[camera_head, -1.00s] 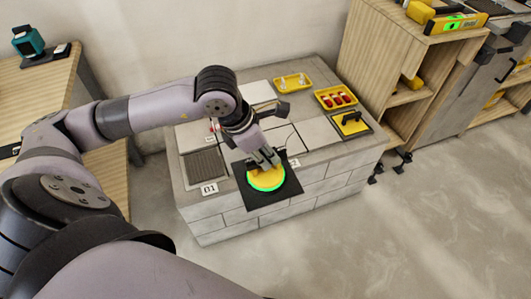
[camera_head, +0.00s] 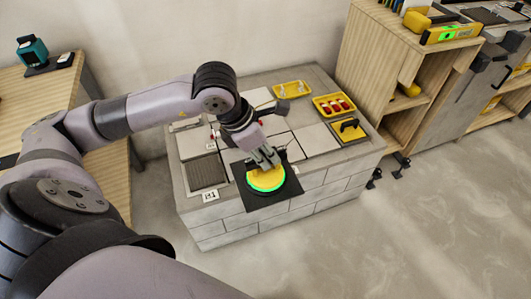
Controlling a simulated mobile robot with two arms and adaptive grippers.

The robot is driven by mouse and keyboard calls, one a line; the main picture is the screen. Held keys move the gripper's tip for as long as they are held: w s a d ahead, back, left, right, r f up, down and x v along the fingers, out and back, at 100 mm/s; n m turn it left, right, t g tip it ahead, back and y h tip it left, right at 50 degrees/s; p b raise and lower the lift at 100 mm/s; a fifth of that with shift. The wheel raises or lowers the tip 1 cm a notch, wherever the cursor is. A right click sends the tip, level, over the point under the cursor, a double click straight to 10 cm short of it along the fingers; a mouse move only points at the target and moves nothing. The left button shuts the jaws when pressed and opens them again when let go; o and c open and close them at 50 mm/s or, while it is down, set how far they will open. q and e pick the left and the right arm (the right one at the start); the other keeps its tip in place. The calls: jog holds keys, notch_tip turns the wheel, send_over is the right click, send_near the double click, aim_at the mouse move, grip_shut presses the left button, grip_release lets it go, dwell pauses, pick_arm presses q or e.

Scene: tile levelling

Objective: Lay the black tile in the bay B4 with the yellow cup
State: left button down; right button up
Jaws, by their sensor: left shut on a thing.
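The black tile (camera_head: 284,198) is at the front edge of the grey block bench. The yellow cup (camera_head: 266,180), ringed in bright green, sits on its top. My left gripper (camera_head: 265,164) is shut on the cup from above. The tile hides the bench edge and the bay behind it, and I cannot tell whether it touches the bench. A ribbed grey bay (camera_head: 206,171) with a white label (camera_head: 211,196) in front lies left of the tile. No label reading B4 can be made out. My right gripper does not show.
Pale tiles (camera_head: 315,139) cover the bench top. A wooden shelf (camera_head: 399,55) stands beyond; a wooden table (camera_head: 93,130) is left.

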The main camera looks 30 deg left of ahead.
pick_arm(q)
jog(key=shift+r+p, duration=0.65)
jog(key=shift+r, duration=0.95)
notch_tip(320, 180, up, 23)
jog(key=p, duration=1.6)
jog(key=shift+r, duration=0.2)
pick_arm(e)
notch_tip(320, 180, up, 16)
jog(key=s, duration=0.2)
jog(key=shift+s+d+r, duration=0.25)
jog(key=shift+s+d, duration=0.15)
pick_arm(q)
jog(key=shift+w, duration=0.1)
jog(key=w+d, duration=1.3)
jog(key=w, duration=0.4)
jog(key=shift+d, duration=0.2)
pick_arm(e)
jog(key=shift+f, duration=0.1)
